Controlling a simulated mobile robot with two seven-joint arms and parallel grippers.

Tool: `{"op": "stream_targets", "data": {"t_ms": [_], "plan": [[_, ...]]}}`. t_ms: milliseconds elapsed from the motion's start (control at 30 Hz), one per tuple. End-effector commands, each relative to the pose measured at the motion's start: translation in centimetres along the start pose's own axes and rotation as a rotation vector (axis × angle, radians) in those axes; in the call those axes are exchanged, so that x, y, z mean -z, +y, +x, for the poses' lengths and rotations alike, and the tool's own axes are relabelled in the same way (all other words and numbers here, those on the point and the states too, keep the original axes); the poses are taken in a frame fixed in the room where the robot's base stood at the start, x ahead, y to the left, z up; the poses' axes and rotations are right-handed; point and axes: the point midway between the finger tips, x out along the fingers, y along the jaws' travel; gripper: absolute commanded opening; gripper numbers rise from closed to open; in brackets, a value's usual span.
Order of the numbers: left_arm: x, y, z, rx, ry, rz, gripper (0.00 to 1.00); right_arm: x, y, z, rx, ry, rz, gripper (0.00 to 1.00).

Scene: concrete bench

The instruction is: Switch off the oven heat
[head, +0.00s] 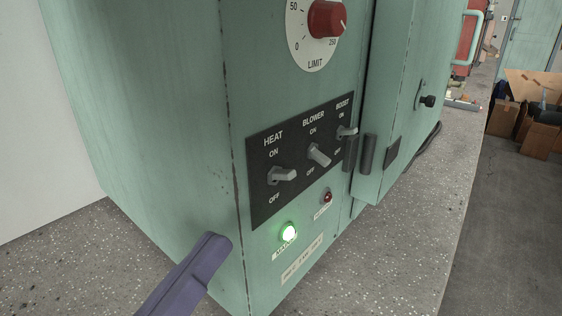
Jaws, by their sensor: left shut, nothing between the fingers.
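The oven (170,120) is a pale green metal cabinet on a speckled bench. Its black switch panel (262,207) carries three grey toggle levers, labelled HEAT, BLOWER and BOOST, each with ON above and OFF below. The HEAT lever (283,175) is the leftmost and sticks out to the right; I cannot tell for sure which position it is in. My left gripper (217,246), purple, is shut and empty at the lower left, below and left of the HEAT lever and apart from it. My right gripper is not in view.
The BLOWER lever (319,155) and BOOST lever (347,132) sit close to the right of HEAT. A green lamp (289,232) glows below; a red lamp (327,197) looks dark. A red LIMIT knob (327,18) is above. Cardboard boxes (540,137) stand far right.

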Motion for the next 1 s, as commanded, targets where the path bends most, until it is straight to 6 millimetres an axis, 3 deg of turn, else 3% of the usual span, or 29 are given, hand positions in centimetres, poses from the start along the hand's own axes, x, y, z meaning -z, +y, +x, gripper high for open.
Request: {"op": "stream_targets", "data": {"t_ms": [267,700,1000], "plan": [[0.1,0.0,1.4,-0.001,0.003,0.002,0.00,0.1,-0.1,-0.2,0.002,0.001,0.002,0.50],[0.1,0.0,8.7,0.000,0.002,0.001,0.00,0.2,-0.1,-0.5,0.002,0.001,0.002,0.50],[0.0,0.0,10.1,0.001,-0.001,0.000,0.00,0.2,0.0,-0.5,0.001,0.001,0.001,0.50]]}}
